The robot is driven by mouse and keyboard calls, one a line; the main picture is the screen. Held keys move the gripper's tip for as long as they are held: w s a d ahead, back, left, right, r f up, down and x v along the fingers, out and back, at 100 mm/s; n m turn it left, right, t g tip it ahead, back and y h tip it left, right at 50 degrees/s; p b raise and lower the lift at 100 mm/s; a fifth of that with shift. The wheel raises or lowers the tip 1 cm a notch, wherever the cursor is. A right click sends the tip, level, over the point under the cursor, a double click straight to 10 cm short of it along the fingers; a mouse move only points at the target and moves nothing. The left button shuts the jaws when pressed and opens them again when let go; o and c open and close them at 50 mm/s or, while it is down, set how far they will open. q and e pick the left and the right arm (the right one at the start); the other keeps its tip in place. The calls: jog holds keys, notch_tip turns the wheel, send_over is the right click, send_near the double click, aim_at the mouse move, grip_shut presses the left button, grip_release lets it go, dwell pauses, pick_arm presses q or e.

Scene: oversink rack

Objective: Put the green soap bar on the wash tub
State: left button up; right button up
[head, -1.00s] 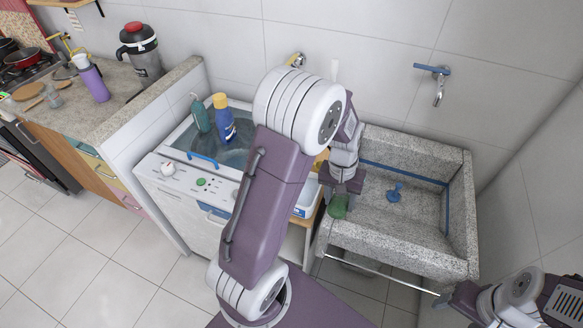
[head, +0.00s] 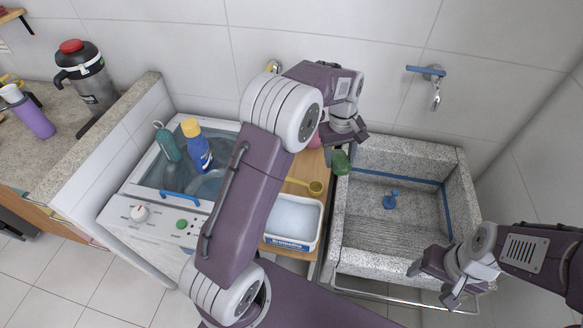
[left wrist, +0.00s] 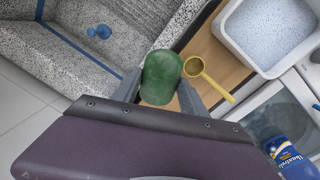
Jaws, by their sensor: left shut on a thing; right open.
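The green soap bar (head: 341,163) is held in my left gripper (head: 338,149), above the left back rim of the grey stone wash tub (head: 400,258). In the left wrist view the soap bar (left wrist: 161,76) sits between both fingers, with the tub (left wrist: 75,65) to the left and a wooden board to the right. The gap beneath the soap is hard to judge. My right gripper (head: 430,284) is open and empty near the tub's front right edge.
A blue plug-like item (head: 391,200) lies in the tub. A blue-handled tap (head: 431,74) hangs above. Bottles (head: 198,145) stand on the washer at left.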

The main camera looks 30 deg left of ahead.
pick_arm(q)
jog(key=shift+s+d+r, duration=0.1)
jog(key=shift+d+r, duration=0.05)
jog(key=shift+d, duration=0.1)
jog(key=shift+s+a+f, duration=0.25)
jog(key=shift+a+f, duration=0.4)
jog(key=shift+a, duration=0.25)
send_over(306, 173)
notch_tip(306, 173, down, 5)
jog(key=shift+f, duration=0.1)
jog(key=shift+s+a+f, duration=0.1)
jog(key=shift+a+f, duration=0.05)
jog(key=shift+a, duration=0.1)
jog(key=shift+s+d+f, duration=0.1)
jog(key=shift+f, duration=0.2)
notch_tip(306, 173, down, 4)
jog(key=shift+r+p, duration=0.2)
jog(key=shift+p, duration=0.1)
pick_arm(e)
jog(key=shift+s+d+r, duration=0.3)
jog(key=shift+d, duration=0.2)
